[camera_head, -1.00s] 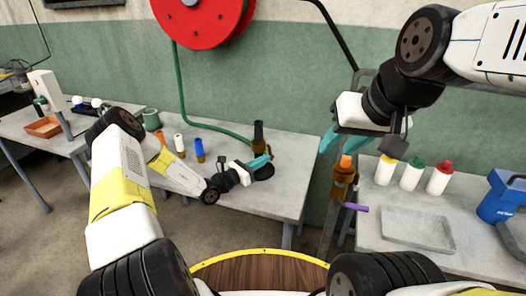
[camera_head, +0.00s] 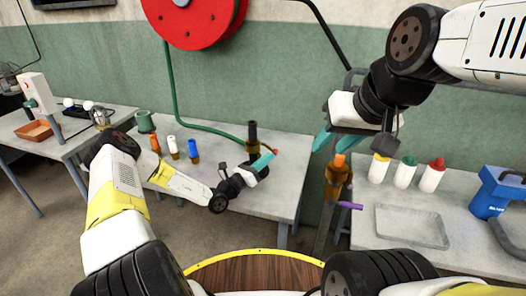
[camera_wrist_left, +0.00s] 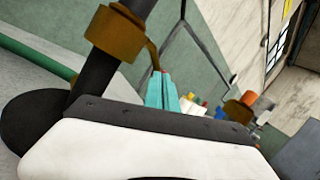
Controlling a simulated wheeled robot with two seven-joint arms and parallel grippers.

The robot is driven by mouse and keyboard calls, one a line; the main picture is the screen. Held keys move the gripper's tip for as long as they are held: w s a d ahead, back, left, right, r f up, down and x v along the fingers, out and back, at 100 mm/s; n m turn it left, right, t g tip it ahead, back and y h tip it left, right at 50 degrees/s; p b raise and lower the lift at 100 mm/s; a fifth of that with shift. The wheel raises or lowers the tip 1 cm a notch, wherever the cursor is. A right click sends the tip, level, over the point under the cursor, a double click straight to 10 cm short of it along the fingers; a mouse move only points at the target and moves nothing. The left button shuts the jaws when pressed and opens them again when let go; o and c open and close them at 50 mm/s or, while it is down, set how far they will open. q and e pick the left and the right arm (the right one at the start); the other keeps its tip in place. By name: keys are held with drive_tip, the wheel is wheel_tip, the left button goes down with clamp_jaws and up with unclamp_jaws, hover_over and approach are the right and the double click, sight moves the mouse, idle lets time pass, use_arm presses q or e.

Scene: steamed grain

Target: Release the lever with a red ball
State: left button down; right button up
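The lever with a red ball (camera_head: 276,151) sticks out from a dark, bronze-collared upright pipe (camera_head: 252,134) on the middle table. In the left wrist view, the bronze collar (camera_wrist_left: 115,32) sits around the pipe, and the lever runs down to a small red end (camera_wrist_left: 163,71) at my fingertips. My left gripper (camera_head: 264,160) has teal fingers that lie close together at the ball; in the left wrist view they (camera_wrist_left: 162,90) look shut on it, hiding most of it. My right gripper (camera_head: 334,140) is open and empty, with its fingers apart above the right side.
An orange-topped bronze fitting (camera_head: 339,176) with a purple lever (camera_head: 350,206) stands below my right gripper. Several bottles, a grey tray (camera_head: 411,226) and a blue device (camera_head: 494,194) are on the right table. Orange, white and blue-topped fittings (camera_head: 193,150) stand left of the pipe. A green hose (camera_head: 176,95) hangs behind.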

use_arm(q)
drive_tip(key=r+n+t, duration=0.1)
drive_tip(key=d+r+n+t, duration=0.1)
drive_tip(key=n, duration=0.1)
drive_tip(key=shift+s+d+n, duration=0.1)
drive_tip(key=shift+s+n, duration=0.1)
drive_tip(key=shift+n, duration=0.1)
drive_tip(key=v, duration=0.7)
drive_tip(key=shift+s+a+f, duration=0.2)
drive_tip(key=shift+s+a, duration=0.05)
